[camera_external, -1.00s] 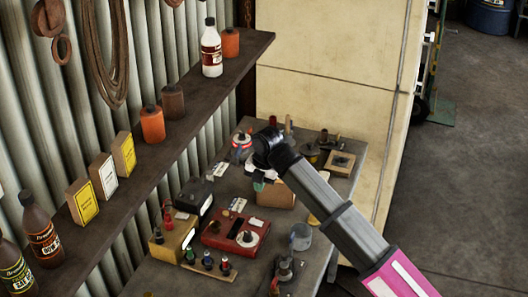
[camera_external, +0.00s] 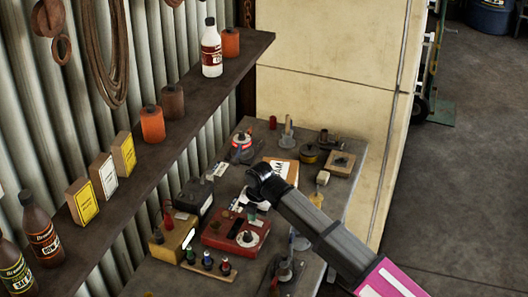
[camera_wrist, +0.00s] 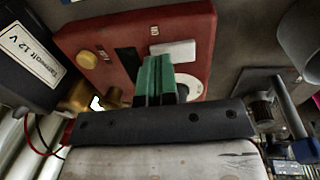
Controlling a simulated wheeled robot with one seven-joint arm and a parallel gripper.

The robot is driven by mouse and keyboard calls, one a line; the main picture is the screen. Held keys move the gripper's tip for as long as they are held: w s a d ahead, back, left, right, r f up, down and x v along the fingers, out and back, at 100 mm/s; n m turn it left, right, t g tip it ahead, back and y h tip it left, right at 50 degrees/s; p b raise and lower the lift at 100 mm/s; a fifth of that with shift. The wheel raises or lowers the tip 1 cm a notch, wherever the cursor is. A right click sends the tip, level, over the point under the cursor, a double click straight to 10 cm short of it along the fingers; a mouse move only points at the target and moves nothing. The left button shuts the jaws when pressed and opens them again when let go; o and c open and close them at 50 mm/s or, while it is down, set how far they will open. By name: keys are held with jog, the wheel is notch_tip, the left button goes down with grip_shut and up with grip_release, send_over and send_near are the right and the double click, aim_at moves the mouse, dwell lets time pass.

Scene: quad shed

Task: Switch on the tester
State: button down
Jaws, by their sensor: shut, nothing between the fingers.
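The tester appears to be the red box (camera_external: 238,236) on the bench, with a pale round dial on top. In the wrist view the red box (camera_wrist: 75,38) fills the upper middle. Its top shows a yellow knob (camera_wrist: 87,60), a dark slot (camera_wrist: 127,62), a white rectangle (camera_wrist: 173,50) and the pale dial (camera_wrist: 196,84). My gripper (camera_external: 250,213) is over the far part of this box. Its green fingers (camera_wrist: 155,72) are shut together and empty, and hide part of the dial. I cannot tell whether the fingertips touch the box.
A black battery (camera_external: 196,197) labelled 12 V stands left of the red box, and a yellowish box (camera_external: 174,238) is nearer. A stand with coloured terminals (camera_external: 208,263) lies in front. A cardboard box (camera_external: 281,170) is behind. A grey cup (camera_wrist: 300,38) is at the right in the wrist view.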

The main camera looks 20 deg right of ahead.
jog(key=shift+f, duration=0.35)
